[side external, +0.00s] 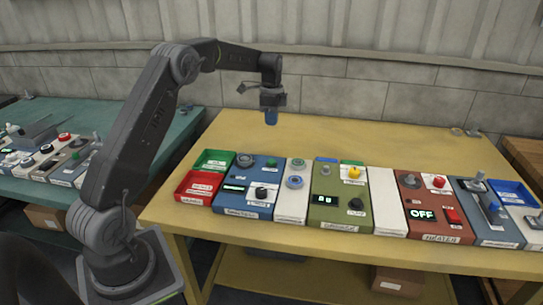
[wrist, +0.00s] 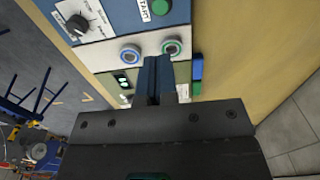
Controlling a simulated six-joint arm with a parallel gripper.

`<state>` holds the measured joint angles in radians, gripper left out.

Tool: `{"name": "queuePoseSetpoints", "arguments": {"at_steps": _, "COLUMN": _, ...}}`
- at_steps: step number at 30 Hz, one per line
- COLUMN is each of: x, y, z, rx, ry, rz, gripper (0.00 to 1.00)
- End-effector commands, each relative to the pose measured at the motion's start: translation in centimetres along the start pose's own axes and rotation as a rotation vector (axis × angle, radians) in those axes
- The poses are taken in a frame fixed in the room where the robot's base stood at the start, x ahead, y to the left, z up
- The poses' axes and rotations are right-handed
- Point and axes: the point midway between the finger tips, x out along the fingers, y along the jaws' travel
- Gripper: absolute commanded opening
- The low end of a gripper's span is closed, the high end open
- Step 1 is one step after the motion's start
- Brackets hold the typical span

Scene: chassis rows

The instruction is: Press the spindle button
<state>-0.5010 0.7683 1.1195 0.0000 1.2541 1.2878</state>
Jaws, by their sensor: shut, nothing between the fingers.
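My gripper (side external: 271,117) hangs above the yellow bench, behind the row of modules, with blue fingertips shut and empty. In the wrist view its fingers (wrist: 156,80) point toward a white module with two ringed round buttons. One button has a green ring (wrist: 172,47) and the other a blue ring (wrist: 129,53). In the side view these are the green-ringed button (side external: 298,163) and the blue-ringed button (side external: 294,181). My fingers are apart from both. I cannot read a spindle label, so I cannot tell which control is the spindle button.
Left of the white module is a blue module (side external: 236,199) with a knob. To the right stand an olive module (side external: 324,209) and a red-brown module (side external: 423,227) whose display reads OFF. Red (side external: 190,187) and green trays are at the left. The bench behind the row is mostly clear.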

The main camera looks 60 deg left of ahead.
Motion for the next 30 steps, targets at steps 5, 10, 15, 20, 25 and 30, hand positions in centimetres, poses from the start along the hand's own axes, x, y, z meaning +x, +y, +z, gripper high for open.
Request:
{"name": "queuePoseSetpoints", "arguments": {"at_steps": 5, "x": 0.3, "y": 0.0, "z": 0.0, "rx": -0.001, "ry": 0.0, "rz": 0.001, "gripper": 0.0}}
{"name": "queuePoseSetpoints", "arguments": {"at_steps": 10, "x": 2.4, "y": 0.1, "z": 0.0, "rx": -0.001, "ry": -0.002, "rz": 0.005, "gripper": 0.0}}
{"name": "queuePoseSetpoints", "arguments": {"at_steps": 15, "x": 5.8, "y": 0.1, "z": 0.0, "rx": -0.001, "ry": -0.001, "rz": 0.005, "gripper": 0.0}}
{"name": "queuePoseSetpoints", "arguments": {"at_steps": 20, "x": 9.1, "y": 0.1, "z": 0.0, "rx": -0.001, "ry": -0.001, "rz": 0.004, "gripper": 0.0}}
{"name": "queuePoseSetpoints", "arguments": {"at_steps": 25, "x": 11.9, "y": 0.1, "z": 0.0, "rx": -0.002, "ry": -0.001, "rz": 0.001, "gripper": 0.0}}
{"name": "queuePoseSetpoints", "arguments": {"at_steps": 30, "x": 13.6, "y": 0.1, "z": 0.0, "rx": -0.002, "ry": 0.0, "rz": -0.001, "gripper": 0.0}}
